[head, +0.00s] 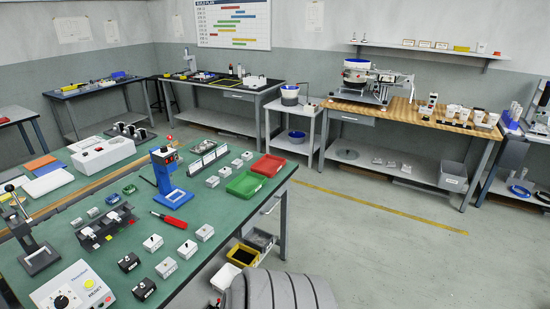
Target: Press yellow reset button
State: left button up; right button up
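A white control box (75,290) with a dark dial (62,301) sits at the front left corner of the green-topped bench (215,232). A small yellow button (88,284) is on the top face of the box, to the right of and behind the dial. Dark lettering is printed near the button, too small to read surely. The box's lower edge is cut off by the picture. Neither of my grippers shows in the head view, so nothing is seen touching the button.
A black lever press (32,245) stands behind the box. Black blocks (128,262) and white blocks (166,267) lie to its right. A blue stand (168,178), a red-handled tool (173,222) and green and red trays (246,184) are farther back.

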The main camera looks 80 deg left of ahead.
aim_at(88, 284)
jog(key=u, duration=4.45)
